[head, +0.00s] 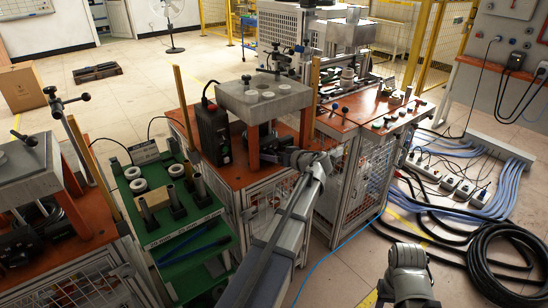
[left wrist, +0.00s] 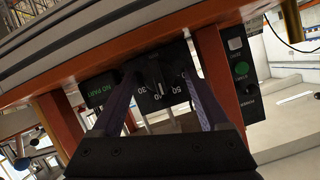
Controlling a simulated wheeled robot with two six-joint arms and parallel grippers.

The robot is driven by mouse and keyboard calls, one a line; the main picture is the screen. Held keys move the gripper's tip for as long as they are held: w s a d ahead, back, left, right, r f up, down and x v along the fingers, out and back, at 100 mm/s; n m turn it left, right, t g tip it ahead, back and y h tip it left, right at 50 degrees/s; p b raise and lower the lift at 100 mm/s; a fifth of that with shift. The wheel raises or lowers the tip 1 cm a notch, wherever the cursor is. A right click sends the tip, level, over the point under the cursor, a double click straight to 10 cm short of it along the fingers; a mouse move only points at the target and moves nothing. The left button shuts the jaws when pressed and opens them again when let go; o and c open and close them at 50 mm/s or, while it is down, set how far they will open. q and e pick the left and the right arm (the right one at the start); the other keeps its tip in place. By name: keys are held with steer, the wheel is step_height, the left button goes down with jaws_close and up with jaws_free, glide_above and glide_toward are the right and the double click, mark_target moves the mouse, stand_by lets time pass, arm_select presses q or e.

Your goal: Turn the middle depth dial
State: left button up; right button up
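The middle heater (head: 265,92), a grey block on orange posts, stands on an orange-topped cabinet. In the left wrist view, its black dial (left wrist: 154,74) sits under the block on a dark plate marked with numbers such as 30, 40, 50 and 60. My left gripper (left wrist: 160,82) reaches in under the block. Its two fingers are apart, one on each side of the dial in the picture; I cannot tell whether they touch it. In the head view my left arm hides most of the dial area. My right gripper is not clearly seen.
A black control box (head: 213,133) with a green button (left wrist: 241,68) stands by the heater. A green tool board (head: 190,245) lies to the left. Cables (head: 480,250) cover the floor at right.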

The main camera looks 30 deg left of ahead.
arm_select(q)
jaws_close()
stand_by(0.4)
steer(key=shift+w+d+f+m+g+y+b, duration=0.15)
steer(key=shift+m+g+y+b, duration=0.4)
steer(key=shift+m, duration=0.55)
steer(key=shift+w+f+m+g+y+b, duration=0.15)
steer(key=shift+m+g+y+b, duration=0.1)
steer(key=shift+m+g+b, duration=0.5)
steer(key=m+b, duration=0.1)
steer(key=m, duration=0.1)
steer(key=m+g+y+b, duration=0.1)
steer(key=m, duration=0.1)
steer(key=shift+f+y+b, duration=0.15)
steer(key=shift+y+b, duration=0.15)
steer(key=shift+m+g+y+b, duration=0.3)
steer(key=shift+m+y+b, duration=0.1)
steer(key=shift+m+b, duration=0.35)
steer(key=shift+m, duration=0.3)
